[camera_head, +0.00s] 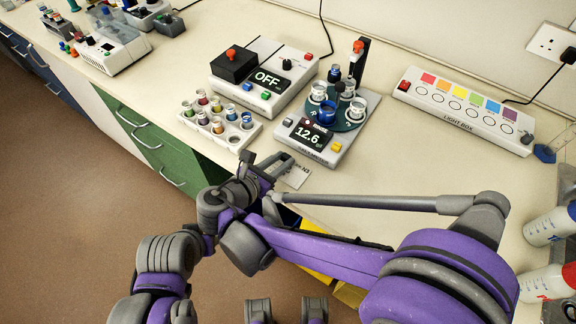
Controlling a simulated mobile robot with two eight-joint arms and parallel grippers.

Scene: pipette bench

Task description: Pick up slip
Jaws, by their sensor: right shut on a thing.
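The slip (298,177) is a small pale card with dark print, in the head view at the bench's front part, just below the meter reading 12.6. My right gripper (279,165) is at the slip's left edge, low over the bench top. It is shut on the slip, whose right part shows beyond the fingers. The rest of the slip is hidden by the gripper. I cannot tell whether the slip touches the bench. My left gripper does not show.
The meter (338,149) with a round carousel of vials stands close behind the slip. A vial rack (219,124) is to the left. The OFF device (292,97) and light box (462,117) stand farther back. The bench right of the slip is mostly clear.

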